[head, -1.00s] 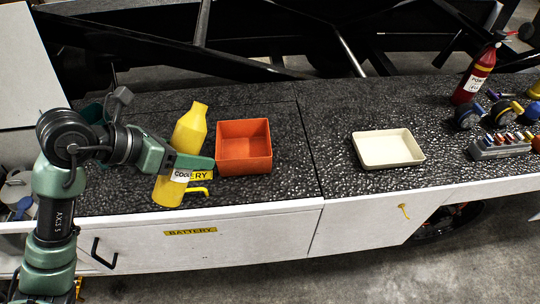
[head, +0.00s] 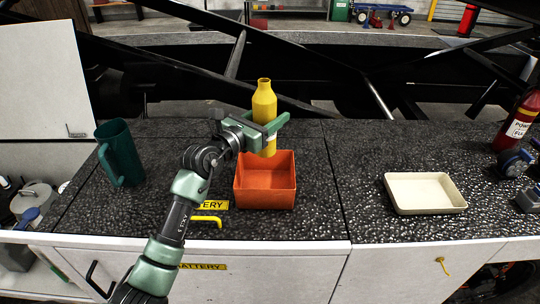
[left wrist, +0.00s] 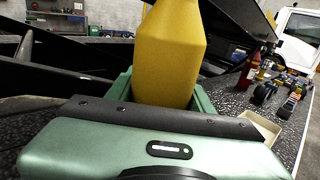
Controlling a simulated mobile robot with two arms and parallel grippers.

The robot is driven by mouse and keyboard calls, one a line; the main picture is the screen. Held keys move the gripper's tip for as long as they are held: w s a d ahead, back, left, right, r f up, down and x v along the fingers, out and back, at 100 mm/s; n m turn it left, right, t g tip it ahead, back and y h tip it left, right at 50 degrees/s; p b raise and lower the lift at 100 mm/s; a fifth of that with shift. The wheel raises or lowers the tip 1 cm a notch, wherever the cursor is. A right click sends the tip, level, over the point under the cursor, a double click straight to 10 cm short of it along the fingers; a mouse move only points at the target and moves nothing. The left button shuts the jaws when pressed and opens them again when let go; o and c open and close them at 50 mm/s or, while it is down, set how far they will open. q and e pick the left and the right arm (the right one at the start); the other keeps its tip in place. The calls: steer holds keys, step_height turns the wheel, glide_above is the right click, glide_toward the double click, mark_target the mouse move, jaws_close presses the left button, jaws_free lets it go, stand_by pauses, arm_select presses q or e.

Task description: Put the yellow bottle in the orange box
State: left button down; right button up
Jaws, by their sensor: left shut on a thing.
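The yellow bottle (head: 264,103) is upright in the head view, just behind the orange box. My left gripper (head: 272,130) is shut on the bottle's lower part. The bottle also fills the middle of the left wrist view (left wrist: 170,50), between the green fingers. The orange box (head: 265,193) is open and empty on the dark speckled counter. My right gripper is not in view.
A dark green mug (head: 120,155) stands at the left of the counter (head: 310,222). A cream tray (head: 425,208) lies to the right of the box. Dark metal beams run behind the counter.

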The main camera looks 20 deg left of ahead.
mark_target(271, 149)
arm_select(q)
step_height(271, 149, down, 6)
steer(key=shift+f+b, duration=0.15)
steer(key=shift+b, duration=0.25)
steer(key=shift+f, duration=0.55)
steer(key=shift+f+b, duration=0.75)
steer(key=shift+f, duration=1.25)
steer(key=shift+f+b, duration=0.4)
steer(key=shift+f, duration=0.2)
steer(key=c, duration=0.6)
jaws_free()
steer(key=shift+c, duration=0.2)
steer(key=shift+o, duration=0.3)
steer(key=shift+f, duration=0.15)
